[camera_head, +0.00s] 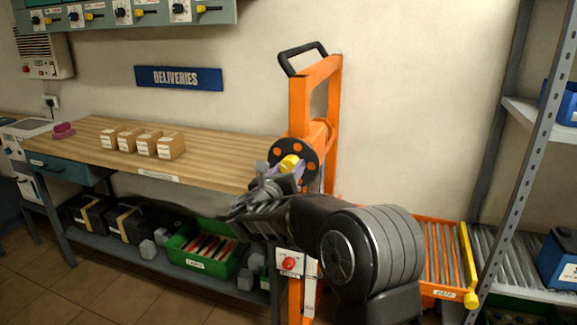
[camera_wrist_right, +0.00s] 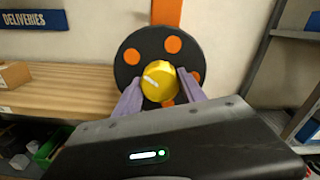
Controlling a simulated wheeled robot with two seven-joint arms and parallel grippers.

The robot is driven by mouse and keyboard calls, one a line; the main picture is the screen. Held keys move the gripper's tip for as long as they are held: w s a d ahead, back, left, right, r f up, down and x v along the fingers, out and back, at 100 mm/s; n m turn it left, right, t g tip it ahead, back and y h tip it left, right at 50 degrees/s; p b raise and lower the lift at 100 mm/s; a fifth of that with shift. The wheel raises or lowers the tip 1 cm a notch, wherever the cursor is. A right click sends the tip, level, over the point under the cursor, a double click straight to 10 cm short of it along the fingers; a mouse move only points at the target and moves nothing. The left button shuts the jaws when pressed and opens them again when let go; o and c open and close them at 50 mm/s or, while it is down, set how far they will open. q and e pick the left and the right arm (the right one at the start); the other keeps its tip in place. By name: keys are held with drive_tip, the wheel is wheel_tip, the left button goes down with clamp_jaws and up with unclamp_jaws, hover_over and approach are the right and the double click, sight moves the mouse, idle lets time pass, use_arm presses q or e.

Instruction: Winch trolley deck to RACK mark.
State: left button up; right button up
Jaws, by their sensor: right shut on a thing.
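The winch trolley has an orange frame (camera_head: 299,95) with a black handle on top. Its black winch disc (camera_head: 309,150) with orange spots also shows in the right wrist view (camera_wrist_right: 127,68). A yellow winch knob (camera_head: 289,162) stands out from the disc; in the right wrist view the knob (camera_wrist_right: 159,82) sits between purple fingers. My right gripper (camera_head: 284,172) is shut on the knob. The orange roller deck (camera_head: 440,255) is right of the mast, beside the rack, with a label on its front edge. My left gripper is not in view.
A grey rack (camera_head: 520,180) with rollers and blue boxes (camera_head: 559,258) stands at right. The wooden bench (camera_head: 225,165) at left holds several small cartons (camera_head: 145,142). A green crate (camera_head: 202,262) and black cases sit on its lower shelf. Floor shows at bottom left.

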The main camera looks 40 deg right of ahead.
drive_tip(key=shift+f, duration=0.1)
drive_tip(key=o, duration=1.4)
drive_tip(key=shift+b+v, duration=0.35)
drive_tip(key=shift+v, duration=3.55)
